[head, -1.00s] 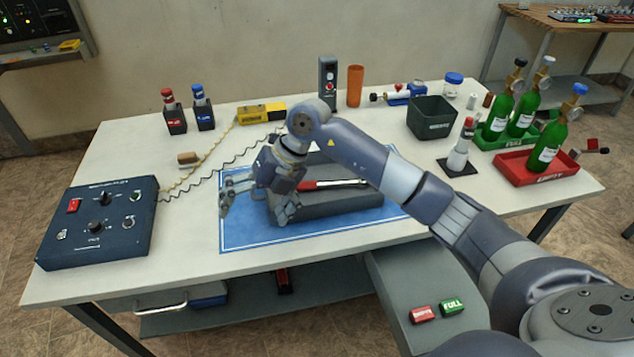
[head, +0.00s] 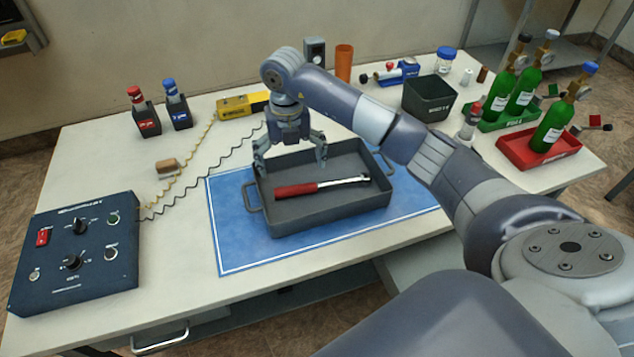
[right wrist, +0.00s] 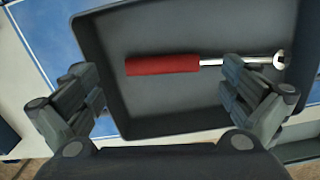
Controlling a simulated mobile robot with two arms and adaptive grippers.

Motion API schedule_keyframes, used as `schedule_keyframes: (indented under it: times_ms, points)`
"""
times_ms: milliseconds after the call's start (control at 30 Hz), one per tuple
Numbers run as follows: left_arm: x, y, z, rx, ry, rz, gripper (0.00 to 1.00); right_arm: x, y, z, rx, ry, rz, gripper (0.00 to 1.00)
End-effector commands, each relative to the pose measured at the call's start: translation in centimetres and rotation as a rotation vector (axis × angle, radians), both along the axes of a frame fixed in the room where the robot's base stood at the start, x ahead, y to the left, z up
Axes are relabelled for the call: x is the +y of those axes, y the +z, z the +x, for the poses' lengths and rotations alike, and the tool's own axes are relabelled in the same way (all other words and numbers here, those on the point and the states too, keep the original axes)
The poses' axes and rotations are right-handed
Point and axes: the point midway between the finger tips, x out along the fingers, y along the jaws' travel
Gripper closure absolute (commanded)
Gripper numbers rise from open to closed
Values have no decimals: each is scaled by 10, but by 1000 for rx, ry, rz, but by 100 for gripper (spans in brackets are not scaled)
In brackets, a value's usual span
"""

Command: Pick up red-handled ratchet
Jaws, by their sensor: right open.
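The red-handled ratchet (head: 320,186) lies in a dark grey tray (head: 345,212), its red handle to the left and its silver shaft and head to the right. My right gripper (head: 291,172) is open and empty, pointing down over the handle side of the tray. In the right wrist view the ratchet (right wrist: 165,65) lies ahead of the spread fingers (right wrist: 165,95), and nothing is between them. The right finger partly overlaps the silver shaft in that view. My left gripper is not in view.
The tray stands on a blue mat (head: 228,245). A dark control box (head: 80,250) sits at left, with cables running to a yellow device (head: 243,104).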

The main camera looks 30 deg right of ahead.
Motion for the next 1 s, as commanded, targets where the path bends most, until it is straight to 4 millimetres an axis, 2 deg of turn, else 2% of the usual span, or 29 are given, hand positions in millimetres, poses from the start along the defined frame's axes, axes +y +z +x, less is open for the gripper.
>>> schedule_keyframes:
  times_ms: [100, 200, 333, 433, 567, 800, 867, 1000]
  points:
    - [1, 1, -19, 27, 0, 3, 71, 0, -10, 0, 0, 1, 0, 0]
    - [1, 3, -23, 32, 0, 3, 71, 0, -17, -1, 2, 1, 0, 0]
    - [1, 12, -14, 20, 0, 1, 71, -1, -34, -5, 5, 0, 1, 0]
    - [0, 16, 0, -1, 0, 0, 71, -1, -50, -6, 3, 0, 1, 0]
    - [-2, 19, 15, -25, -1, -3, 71, -1, -62, -5, 0, 1, 1, 0]
    - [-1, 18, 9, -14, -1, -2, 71, -2, -64, -4, -2, 1, 0, 0]
    - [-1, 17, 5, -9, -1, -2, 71, -2, -64, -4, -1, 1, 1, 11]
    - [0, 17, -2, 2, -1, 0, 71, -1, -65, -4, -2, 2, 2, 43]
